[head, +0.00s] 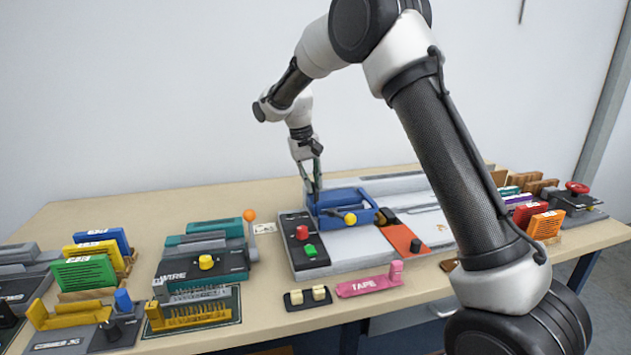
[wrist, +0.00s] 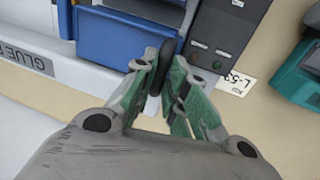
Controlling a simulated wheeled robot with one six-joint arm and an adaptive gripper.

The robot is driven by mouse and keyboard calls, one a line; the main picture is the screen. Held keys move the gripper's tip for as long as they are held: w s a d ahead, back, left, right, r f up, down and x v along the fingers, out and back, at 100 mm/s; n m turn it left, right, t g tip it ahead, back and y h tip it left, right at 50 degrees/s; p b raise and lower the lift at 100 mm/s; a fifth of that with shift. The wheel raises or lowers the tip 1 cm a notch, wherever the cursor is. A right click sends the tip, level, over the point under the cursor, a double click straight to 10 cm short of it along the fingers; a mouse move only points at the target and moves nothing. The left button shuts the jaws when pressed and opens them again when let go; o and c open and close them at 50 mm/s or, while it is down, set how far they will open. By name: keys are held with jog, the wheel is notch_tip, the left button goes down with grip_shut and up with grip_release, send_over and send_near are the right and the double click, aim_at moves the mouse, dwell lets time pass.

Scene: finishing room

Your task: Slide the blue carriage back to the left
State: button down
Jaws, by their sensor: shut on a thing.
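The blue carriage (head: 338,201) sits at the left end of the long grey bed, beside a dark control block (head: 303,242) with a red and a green button. It has a yellow knob (head: 350,219) at its front. My gripper (head: 312,190) points down at the carriage's back left corner. In the wrist view my gripper (wrist: 160,85) is shut on a dark upright handle (wrist: 161,65) beside the blue carriage (wrist: 124,37). How the handle joins the carriage is hidden.
An orange plate (head: 400,240) with a black knob lies on the bed, right of the carriage. A pink tape holder (head: 370,284) and a small black rack (head: 307,298) are in front. A teal wire machine (head: 203,258) stands left. My arm hides part of the bed's right side.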

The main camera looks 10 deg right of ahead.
jog(key=shift+a, duration=0.2)
jog(key=c, duration=1.5)
grip_release()
jog(key=shift+a, duration=0.15)
jog(key=shift+o, duration=0.2)
jog(key=shift+r, duration=0.1)
notch_tip(320, 180, up, 12)
jog(key=a, duration=0.2)
jog(key=shift+f, duration=0.2)
jog(key=shift+a, duration=0.1)
